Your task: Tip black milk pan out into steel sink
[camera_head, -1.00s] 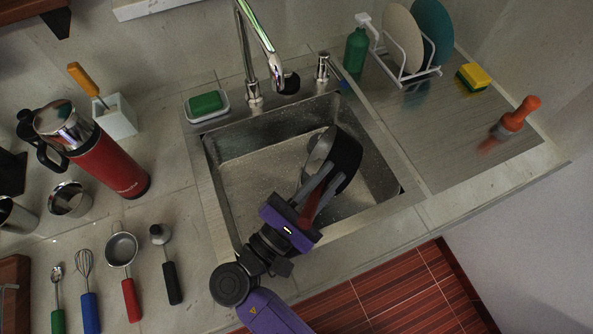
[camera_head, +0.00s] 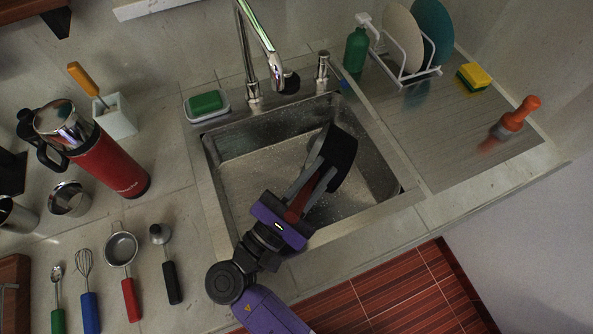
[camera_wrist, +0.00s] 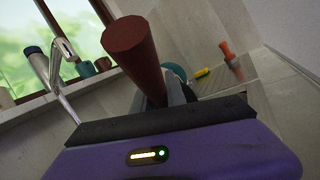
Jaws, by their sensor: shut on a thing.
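The black milk pan (camera_head: 340,160) is over the steel sink (camera_head: 237,183), in the right half of the basin. It is tilted far over, with its dark outer side toward the head camera. Its opening is mostly turned away, and I cannot see whether anything is inside or pouring out. My gripper (camera_head: 305,196) is shut on the pan's dark red handle, which stands out large in the wrist view (camera_wrist: 135,55). The pan's body is mostly hidden in the wrist view.
The tap (camera_head: 262,45) arches over the sink's back edge. A soap dish (camera_head: 207,114) is at the back left. The drainboard (camera_head: 440,130) holds a dish rack (camera_head: 405,62), sponge (camera_head: 474,76) and orange-handled brush (camera_head: 520,113).

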